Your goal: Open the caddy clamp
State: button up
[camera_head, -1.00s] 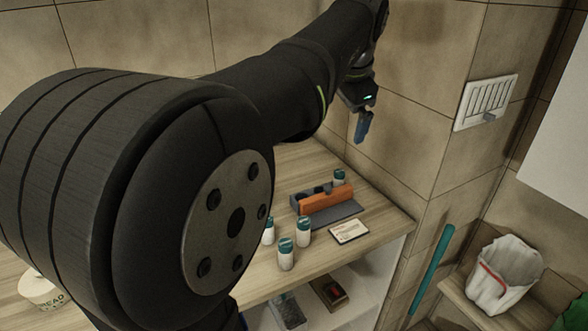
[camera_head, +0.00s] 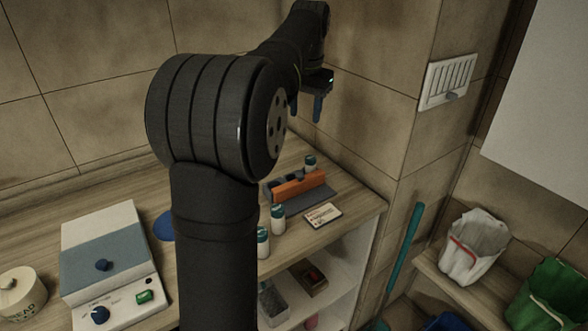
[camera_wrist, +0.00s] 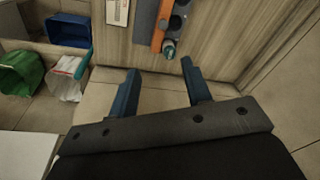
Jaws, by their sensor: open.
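The caddy (camera_head: 318,197) is a grey holder on the wooden counter, with an orange clamp bar (camera_head: 300,187) lying along it. A white vial with a teal cap (camera_head: 310,162) stands at its far end. In the wrist view the orange bar (camera_wrist: 159,27) shows at the top, beside dark round holes and a teal cap (camera_wrist: 169,48). My gripper (camera_head: 305,112) is up near the tiled wall, well above the caddy and apart from it. Its two blue fingers (camera_wrist: 160,74) are spread with nothing between them. Whether the clamp is latched is too small to tell.
A scale-like device (camera_head: 110,262) and a bread tin (camera_head: 22,297) are at left. The wall switch panel (camera_head: 447,82) is at right.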

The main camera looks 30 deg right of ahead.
aim_at(300, 174)
jog(key=w+f+n, duration=0.1)
jog(key=f, duration=0.6)
jog(key=w+d+f+n+g, duration=0.1)
jog(key=f, duration=0.6)
jog(key=w+f+n, duration=0.1)
jog(key=f, duration=0.6)
jog(key=shift+w+d+f+y, duration=0.15)
jog(key=shift+w+f+y, duration=0.15)
jog(key=shift+w+f, duration=0.1)
jog(key=shift+c, duration=0.5)
